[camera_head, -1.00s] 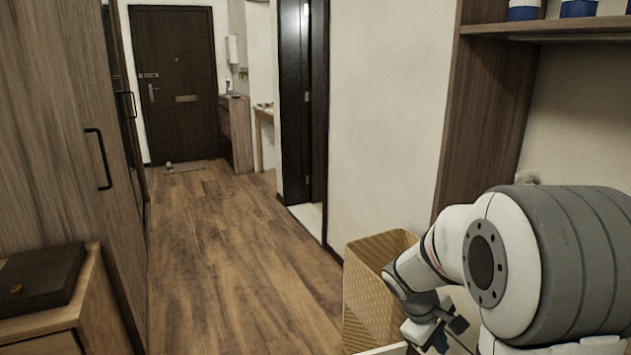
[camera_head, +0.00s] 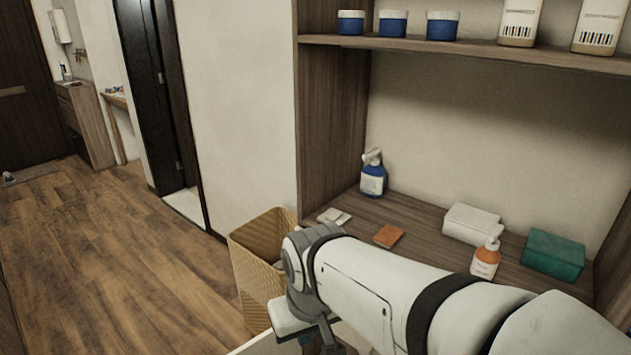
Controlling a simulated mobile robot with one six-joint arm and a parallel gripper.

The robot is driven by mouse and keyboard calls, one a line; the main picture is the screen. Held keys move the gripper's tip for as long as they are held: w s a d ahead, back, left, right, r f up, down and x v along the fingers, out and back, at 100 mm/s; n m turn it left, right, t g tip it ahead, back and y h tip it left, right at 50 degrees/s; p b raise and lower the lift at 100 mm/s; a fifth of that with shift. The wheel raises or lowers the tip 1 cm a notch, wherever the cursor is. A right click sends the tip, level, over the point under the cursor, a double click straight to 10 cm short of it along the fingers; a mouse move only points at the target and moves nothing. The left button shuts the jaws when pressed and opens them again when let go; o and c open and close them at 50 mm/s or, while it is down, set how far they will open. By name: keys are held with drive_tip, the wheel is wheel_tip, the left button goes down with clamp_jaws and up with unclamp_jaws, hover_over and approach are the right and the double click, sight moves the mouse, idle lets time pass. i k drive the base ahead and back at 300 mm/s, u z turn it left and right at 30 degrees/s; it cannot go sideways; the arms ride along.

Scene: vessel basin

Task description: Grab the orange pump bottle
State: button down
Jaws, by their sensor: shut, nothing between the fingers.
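The orange pump bottle (camera_head: 485,262) has a white pump top and a white label. It stands upright on the lower wooden shelf at the right, in front of a white box and left of a green box. The far side of my arm hides part of the shelf below it. My gripper (camera_head: 326,345) is low at the bottom edge of the picture, left of the bottle and well apart from it. It is shut and empty, and partly cut off by the frame.
A blue spray bottle (camera_head: 373,175), an orange flat block (camera_head: 388,236), a white box (camera_head: 470,222) and a green box (camera_head: 553,254) are on the lower shelf. The upper shelf (camera_head: 480,52) overhangs. A woven basket (camera_head: 250,262) stands left of my arm.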

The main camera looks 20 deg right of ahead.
sight(486, 259)
drive_tip(key=z, duration=0.7)
drive_tip(key=k, duration=0.85)
drive_tip(key=z, duration=0.75)
drive_tip(key=i, duration=1)
drive_tip(key=z, duration=0.05)
